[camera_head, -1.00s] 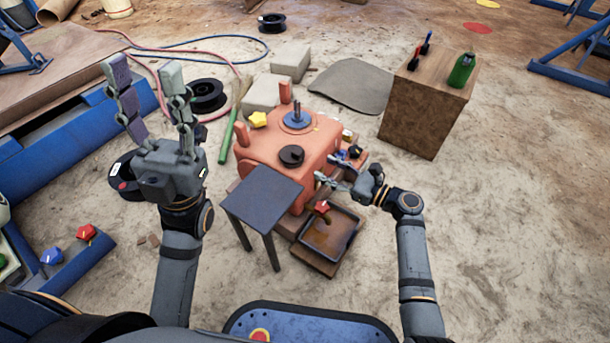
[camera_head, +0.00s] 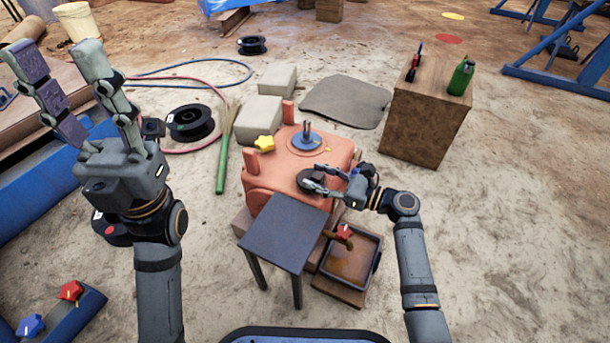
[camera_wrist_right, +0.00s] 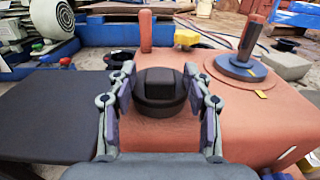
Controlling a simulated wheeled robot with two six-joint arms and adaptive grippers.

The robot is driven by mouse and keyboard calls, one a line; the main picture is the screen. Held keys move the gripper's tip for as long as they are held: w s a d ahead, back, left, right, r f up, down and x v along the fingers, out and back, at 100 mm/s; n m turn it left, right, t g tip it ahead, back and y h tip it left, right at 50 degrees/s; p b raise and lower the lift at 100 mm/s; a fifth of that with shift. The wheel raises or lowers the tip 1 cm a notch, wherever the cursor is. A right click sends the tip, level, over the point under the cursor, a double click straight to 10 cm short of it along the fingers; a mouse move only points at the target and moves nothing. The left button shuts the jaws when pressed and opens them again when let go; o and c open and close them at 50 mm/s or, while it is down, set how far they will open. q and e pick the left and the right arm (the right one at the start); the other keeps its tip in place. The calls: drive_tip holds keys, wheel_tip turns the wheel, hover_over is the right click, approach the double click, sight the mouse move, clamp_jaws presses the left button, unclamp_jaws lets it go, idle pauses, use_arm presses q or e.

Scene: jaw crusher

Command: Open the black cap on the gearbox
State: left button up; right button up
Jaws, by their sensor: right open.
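The orange gearbox (camera_head: 270,172) stands in the middle of the head view. Its round black cap (camera_head: 311,180) sits on the top face near the front. In the right wrist view the black cap (camera_wrist_right: 160,90) is centred between my right gripper's fingers, with a gap on both sides. My right gripper (camera_head: 322,182) is open, its fingers around the cap's sides without visible contact. It also shows in the right wrist view (camera_wrist_right: 160,100). My left gripper (camera_head: 66,78) is raised at the far left, open and empty.
A dark small table (camera_head: 287,232) stands in front of the gearbox. A drip tray (camera_head: 378,255) with a red-handled valve (camera_head: 344,232) above it lies at front right. A yellow knob (camera_head: 264,143) and blue flange (camera_head: 305,141) are on the gearbox top. A wooden box (camera_head: 425,125) carries a green bottle (camera_head: 461,78).

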drive_tip(key=shift+a, duration=0.15)
clamp_jaws()
idle(0.4)
